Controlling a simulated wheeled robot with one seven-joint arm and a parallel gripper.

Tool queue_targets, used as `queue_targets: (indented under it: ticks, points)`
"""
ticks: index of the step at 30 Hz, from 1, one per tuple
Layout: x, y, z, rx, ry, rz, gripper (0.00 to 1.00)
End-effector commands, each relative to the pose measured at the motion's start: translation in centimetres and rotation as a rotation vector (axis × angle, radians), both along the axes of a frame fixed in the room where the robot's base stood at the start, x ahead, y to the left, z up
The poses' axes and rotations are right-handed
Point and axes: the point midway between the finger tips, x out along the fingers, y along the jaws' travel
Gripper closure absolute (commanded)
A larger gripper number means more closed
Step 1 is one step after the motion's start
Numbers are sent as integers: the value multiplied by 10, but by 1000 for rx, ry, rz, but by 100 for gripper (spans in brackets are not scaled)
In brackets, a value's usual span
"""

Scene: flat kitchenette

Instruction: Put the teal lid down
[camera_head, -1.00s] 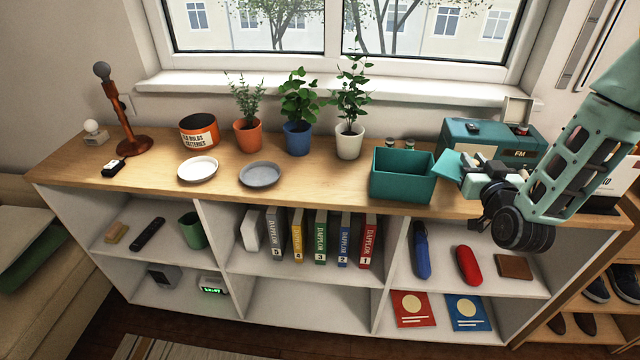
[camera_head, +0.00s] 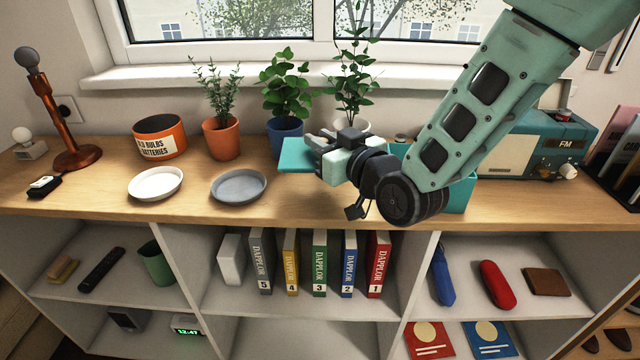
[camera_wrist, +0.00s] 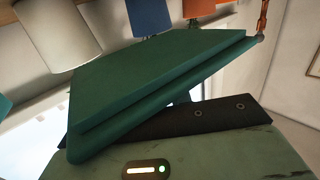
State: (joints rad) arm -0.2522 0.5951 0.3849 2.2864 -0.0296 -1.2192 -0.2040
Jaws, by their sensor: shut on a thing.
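My gripper (camera_head: 318,146) is shut on the teal lid (camera_head: 294,158), a flat square plate. It holds the lid above the wooden cabinet top, in front of the blue and white plant pots. In the wrist view the lid (camera_wrist: 150,85) fills the middle and looks tilted, with a stepped edge. The teal box (camera_head: 458,196) stands on the cabinet top to the right, largely hidden behind my arm. I cannot see how high the lid is above the wood.
A grey plate (camera_head: 238,187) and a white plate (camera_head: 155,184) lie left of the lid. An orange tin (camera_head: 160,138) and potted plants stand behind, including an orange pot (camera_head: 222,138). A radio (camera_head: 530,150) stands at right. The cabinet top (camera_head: 300,205) is bare below the lid.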

Motion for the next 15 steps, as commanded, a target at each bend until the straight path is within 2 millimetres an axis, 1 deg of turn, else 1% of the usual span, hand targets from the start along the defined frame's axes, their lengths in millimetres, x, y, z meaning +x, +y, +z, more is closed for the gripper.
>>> queue_targets:
  ticks: [1, 3, 8, 15]
  points:
    - [0, 0, -12, -1, 4, 0, 100]
    - [0, 0, -23, 1, 4, 0, 100]
    - [0, 0, -37, 0, 1, -1, 100]
    - [1, -1, -70, 0, 3, -2, 100]
